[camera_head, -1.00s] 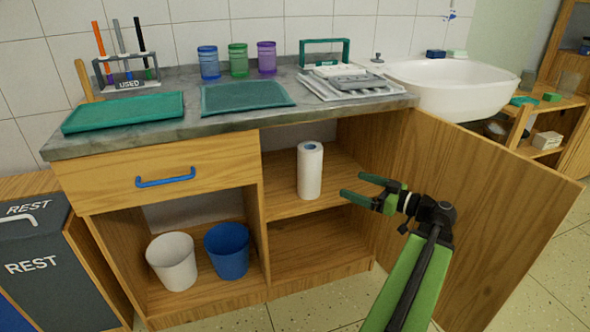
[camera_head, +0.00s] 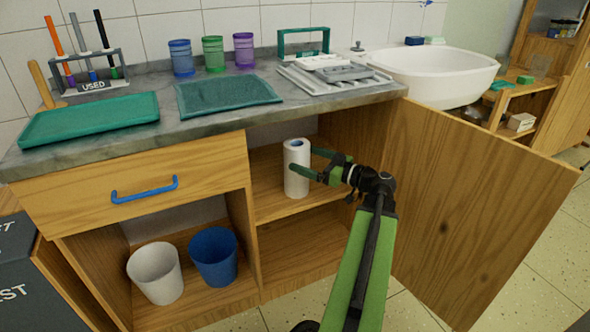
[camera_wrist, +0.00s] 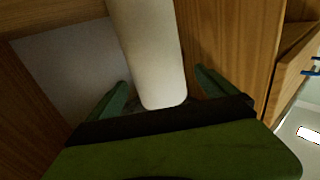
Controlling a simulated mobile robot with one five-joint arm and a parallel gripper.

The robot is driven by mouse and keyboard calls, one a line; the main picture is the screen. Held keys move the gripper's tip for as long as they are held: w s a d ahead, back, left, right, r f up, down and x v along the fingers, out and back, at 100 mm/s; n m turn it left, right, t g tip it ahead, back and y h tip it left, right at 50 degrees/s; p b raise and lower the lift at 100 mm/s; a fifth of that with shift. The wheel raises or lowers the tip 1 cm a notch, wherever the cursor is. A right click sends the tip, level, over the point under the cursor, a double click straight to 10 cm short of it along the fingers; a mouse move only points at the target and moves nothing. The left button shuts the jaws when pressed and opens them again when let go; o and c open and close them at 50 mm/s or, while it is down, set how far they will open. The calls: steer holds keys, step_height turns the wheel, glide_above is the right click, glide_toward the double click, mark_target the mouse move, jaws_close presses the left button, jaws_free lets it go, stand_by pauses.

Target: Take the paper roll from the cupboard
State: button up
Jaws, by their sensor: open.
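The white paper roll (camera_head: 296,170) stands upright on the upper shelf of the open cupboard (camera_head: 262,205). My gripper (camera_head: 312,164) is open at the right side of the roll, with its green fingers pointing left. In the head view the near finger reaches in front of the roll's right edge. In the wrist view the roll (camera_wrist: 150,50) lies ahead between the two green fingers (camera_wrist: 158,92), with a gap on each side. I cannot tell whether a finger touches it.
The cupboard door (camera_head: 465,200) stands wide open at the right, close to my arm. A wooden divider (camera_head: 243,225) is left of the shelf. A white bin (camera_head: 155,275) and a blue bin (camera_head: 214,258) stand in the left compartment. The countertop (camera_head: 175,105) overhangs the shelf.

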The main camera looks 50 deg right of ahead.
steer(key=w, duration=0.5)
steer(key=w+a, duration=0.1)
steer(key=w, duration=0.1)
steer(key=shift+w+f, duration=0.15)
steer(key=shift+f, duration=0.1)
steer(key=c, duration=1.6)
